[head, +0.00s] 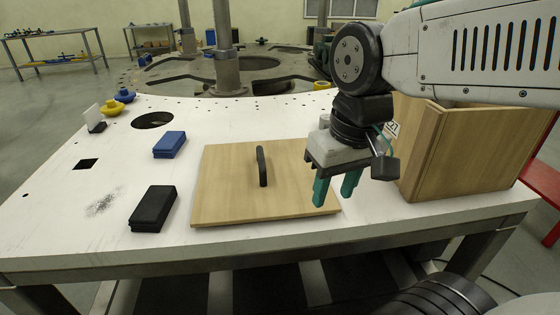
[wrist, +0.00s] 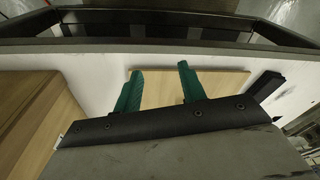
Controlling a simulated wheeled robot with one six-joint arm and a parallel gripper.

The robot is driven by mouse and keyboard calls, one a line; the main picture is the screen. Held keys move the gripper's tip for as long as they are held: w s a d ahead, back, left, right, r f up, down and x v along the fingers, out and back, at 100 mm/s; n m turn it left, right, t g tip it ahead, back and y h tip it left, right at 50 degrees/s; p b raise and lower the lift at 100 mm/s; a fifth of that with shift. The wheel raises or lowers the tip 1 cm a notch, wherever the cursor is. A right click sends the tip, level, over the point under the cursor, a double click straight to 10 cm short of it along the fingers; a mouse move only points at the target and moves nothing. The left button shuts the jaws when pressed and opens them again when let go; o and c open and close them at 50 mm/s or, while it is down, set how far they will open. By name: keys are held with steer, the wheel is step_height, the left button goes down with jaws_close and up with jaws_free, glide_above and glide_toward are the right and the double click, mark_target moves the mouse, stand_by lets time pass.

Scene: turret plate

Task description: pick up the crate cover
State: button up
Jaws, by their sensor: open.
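My gripper (head: 335,190) is open and empty, with green fingers pointing down above the cover's right edge, apart from the handle. In the wrist view the cover (wrist: 225,86) shows behind and between the green fingers of my gripper (wrist: 158,82). The handle cannot be made out clearly there.
The wooden crate (head: 470,150) stands on the table at the right, close to my gripper. A blue block (head: 169,145) and a black block (head: 152,208) lie left of the cover. Yellow and blue knobs (head: 113,107) sit at the far left. The white table (head: 70,215) has holes.

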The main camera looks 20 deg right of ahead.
steer(key=w+a, duration=0.2)
steer(key=w, duration=0.7)
steer(key=m+t+y, duration=0.1)
steer(key=m+y, duration=0.1)
steer(key=m, duration=0.1)
glide_toward(261, 155)
step_height(261, 155, down, 3)
steer(key=x, duration=0.8)
steer(key=shift+w+a+r, duration=0.15)
steer(key=shift+w+a, duration=0.05)
steer(key=shift+a, duration=0.05)
jaws_close()
